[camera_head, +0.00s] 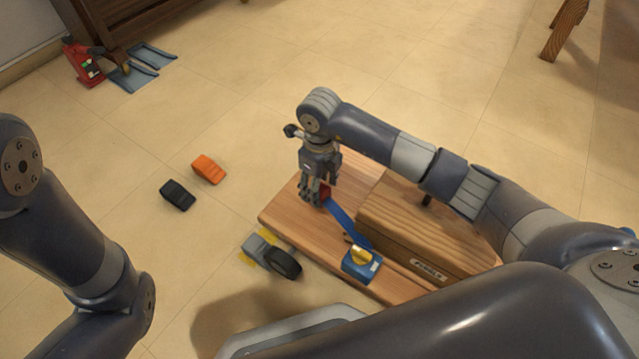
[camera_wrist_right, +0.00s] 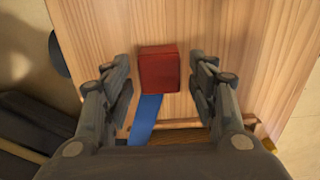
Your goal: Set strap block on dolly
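The dolly is a wooden board (camera_head: 290,216) on the floor. The strap block, a small red block (camera_wrist_right: 159,69), shows on or just above the bare board at the end of a blue strap (camera_head: 341,220). The strap runs to a blue ratchet box with a yellow knob (camera_head: 361,262). My right gripper (camera_head: 314,198) points down over the board. In the right wrist view it (camera_wrist_right: 160,85) is open, one finger either side of the red block, with gaps on both sides. I cannot tell their height difference. My left arm shows at the left, but its gripper is out of frame.
A brown wooden case (camera_head: 415,230) sits on the dolly beside the strap. A grey and black caster (camera_head: 275,257) is at the board's near-left edge. Orange (camera_head: 208,169) and black (camera_head: 178,195) wedges lie on the floor. A red jack (camera_head: 84,62) stands far left.

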